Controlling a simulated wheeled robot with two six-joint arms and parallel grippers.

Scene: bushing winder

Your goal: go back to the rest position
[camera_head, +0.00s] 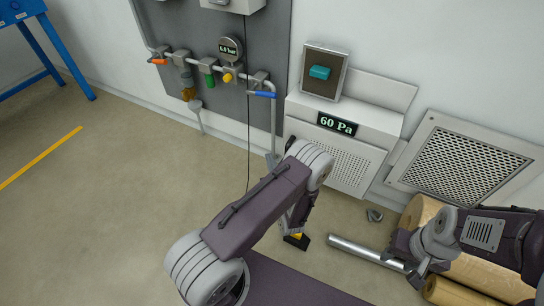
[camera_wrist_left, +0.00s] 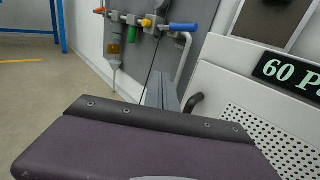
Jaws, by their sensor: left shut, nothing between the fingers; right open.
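My left arm (camera_head: 255,205) rises from the bottom of the head view and bends at a pale ringed joint (camera_head: 312,162). In the left wrist view the shut, empty left fingers (camera_wrist_left: 161,90) point towards the wall, beyond a purple body panel. My right gripper (camera_head: 408,268) is at the lower right, open, by the end of a metal tube (camera_head: 360,250). Whether it touches the tube I cannot tell.
A wall panel carries pipes, a gauge (camera_head: 230,48) and a blue valve handle (camera_head: 263,94). A white cabinet with a 60 Pa display (camera_head: 337,123) stands beside it. Large tan rolls (camera_head: 480,278) lie under my right arm. The floor at left is clear.

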